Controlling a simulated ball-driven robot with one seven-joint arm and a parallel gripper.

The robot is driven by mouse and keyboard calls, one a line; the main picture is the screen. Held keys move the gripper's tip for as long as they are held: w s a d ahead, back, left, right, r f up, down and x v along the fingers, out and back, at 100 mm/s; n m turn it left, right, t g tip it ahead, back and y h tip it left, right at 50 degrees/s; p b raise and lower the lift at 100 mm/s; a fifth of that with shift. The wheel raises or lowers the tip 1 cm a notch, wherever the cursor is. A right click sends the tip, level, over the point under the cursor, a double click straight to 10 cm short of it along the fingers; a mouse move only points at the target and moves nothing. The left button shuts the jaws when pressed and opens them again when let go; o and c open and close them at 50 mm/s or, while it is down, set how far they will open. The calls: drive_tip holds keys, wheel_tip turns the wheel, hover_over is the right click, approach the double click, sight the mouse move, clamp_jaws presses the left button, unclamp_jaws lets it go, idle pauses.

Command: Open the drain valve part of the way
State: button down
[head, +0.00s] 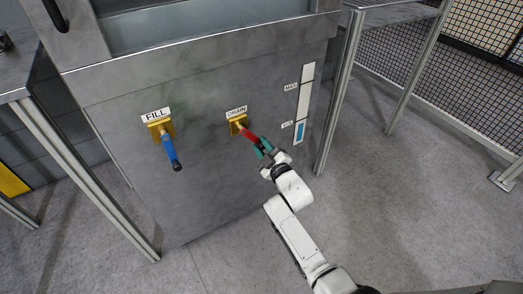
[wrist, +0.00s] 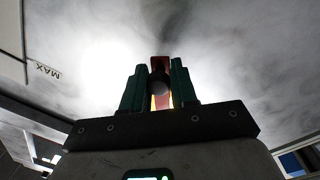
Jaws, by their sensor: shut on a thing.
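The drain valve has a brass body (head: 238,120) under the DRAIN label on the grey tank front. Its red lever (head: 250,135) slants down to the right from the body in the head view. My gripper (head: 264,148) is at the lever's outer end, with its green fingers shut on it. In the wrist view the red lever (wrist: 160,64) stands between the two green fingers (wrist: 160,90), with its dark round end towards the camera. The fingers hide part of the lever.
The fill valve's blue lever (head: 169,148) hangs down to the left, clear of my gripper. A level gauge (head: 304,103) with MAX and MIN marks is on the tank to the right, blue near the bottom. A metal table leg (head: 340,95) stands right of the tank.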

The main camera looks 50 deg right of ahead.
drive_tip(key=shift+r+n, duration=0.15)
drive_tip(key=shift+n, duration=0.15)
drive_tip(key=c, duration=1)
unclamp_jaws()
drive_tip(key=shift+o, duration=0.2)
drive_tip(key=p+v, duration=0.1)
drive_tip(key=v, duration=0.9)
drive_tip(key=shift+s+p, duration=0.35)
drive_tip(key=shift+s, duration=0.05)
